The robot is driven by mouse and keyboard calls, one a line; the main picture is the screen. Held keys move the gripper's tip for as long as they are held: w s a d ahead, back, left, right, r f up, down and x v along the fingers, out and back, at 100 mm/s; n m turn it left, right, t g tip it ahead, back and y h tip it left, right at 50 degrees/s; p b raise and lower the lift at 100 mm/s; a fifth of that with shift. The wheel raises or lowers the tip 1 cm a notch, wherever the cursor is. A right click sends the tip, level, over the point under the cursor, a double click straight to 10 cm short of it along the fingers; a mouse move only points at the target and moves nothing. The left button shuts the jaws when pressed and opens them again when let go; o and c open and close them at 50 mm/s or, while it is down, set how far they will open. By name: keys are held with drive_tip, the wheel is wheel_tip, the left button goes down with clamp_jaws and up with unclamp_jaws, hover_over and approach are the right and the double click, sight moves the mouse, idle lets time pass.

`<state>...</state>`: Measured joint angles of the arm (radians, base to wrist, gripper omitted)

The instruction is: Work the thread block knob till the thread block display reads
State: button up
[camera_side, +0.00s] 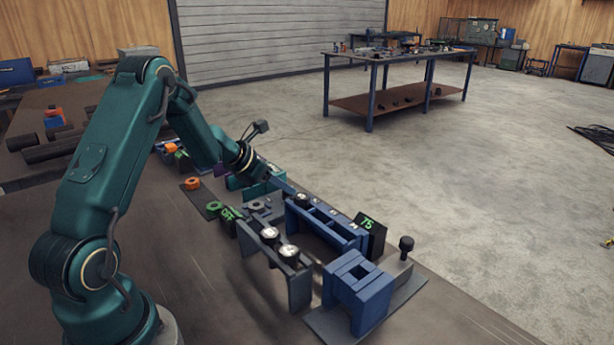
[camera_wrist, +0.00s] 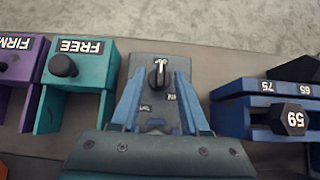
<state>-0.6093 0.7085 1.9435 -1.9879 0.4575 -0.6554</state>
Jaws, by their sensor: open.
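No block in view carries a legible "thread" name, so I cannot tell for certain which one is the thread block. In the wrist view, a teal block (camera_wrist: 84,78) has a round black knob (camera_wrist: 62,65) and a display (camera_wrist: 81,46) reading FREE, upside down. Left of it, a purple block (camera_wrist: 22,80) has a display (camera_wrist: 14,42) reading FIRM. My gripper (camera_wrist: 160,82) is open, its fingers on either side of a small black dial (camera_wrist: 157,73) with a white mark on a grey plate. I cannot tell whether they touch it. The side view shows my gripper (camera_side: 260,174) only partly.
A blue block (camera_wrist: 262,118) at right has a black knob (camera_wrist: 289,119) marked 59 and figures 75 and 65. In the side view, a green display (camera_side: 368,223) reads 75. Round gauges (camera_side: 270,235) and a blue frame (camera_side: 358,290) stand nearer. The bench front is mostly clear.

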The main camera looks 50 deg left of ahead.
drive_tip(key=shift+w+f, duration=0.4)
clamp_jaws()
drive_tip(key=shift+m+h, duration=0.3)
drive_tip(key=shift+m, duration=0.1)
drive_tip(key=m+h, duration=0.2)
drive_tip(key=m, duration=0.1)
drive_tip(key=shift+a+m+g+h, duration=0.25)
drive_tip(key=shift+m+g+h, duration=0.05)
drive_tip(key=shift+h, duration=0.1)
drive_tip(key=shift+w+m+g+h, duration=0.1)
drive_tip(key=shift+m+g+h, duration=0.3)
drive_tip(key=shift+m+h, duration=0.55)
drive_tip(key=shift+r+m+g, duration=0.15)
drive_tip(key=shift+m+g, duration=0.15)
drive_tip(key=shift+m, duration=0.35)
